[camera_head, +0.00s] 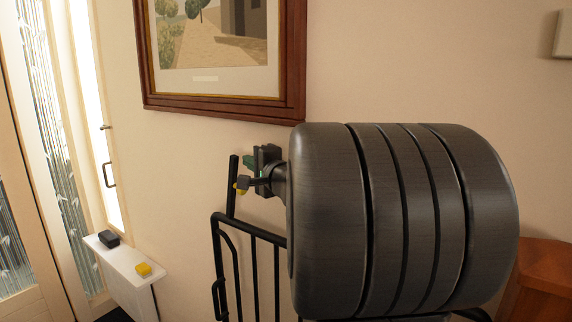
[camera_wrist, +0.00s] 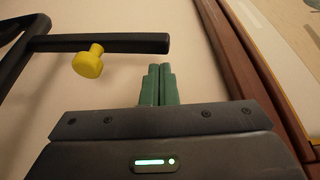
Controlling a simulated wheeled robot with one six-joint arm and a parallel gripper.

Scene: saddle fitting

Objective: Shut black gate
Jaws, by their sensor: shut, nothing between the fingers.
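The black gate (camera_head: 254,234) is a frame of black bars in front of the wall in the head view, partly hidden by my arm. My gripper (camera_head: 249,162) is by the post top. In the wrist view its green fingers (camera_wrist: 160,70) are together and empty. A black bar (camera_wrist: 120,43) ends just beyond the fingertips, and the yellow knob (camera_wrist: 88,61) is left of them. I cannot tell whether the fingers touch the bar, or how far the gate stands open.
A framed picture (camera_head: 294,70) hangs close above my gripper; its frame also runs along the right in the wrist view (camera_wrist: 245,60). A white ledge (camera_head: 120,258) at lower left holds a black block (camera_head: 108,239) and a yellow block (camera_head: 144,269). Wooden furniture (camera_head: 545,265) stands at right.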

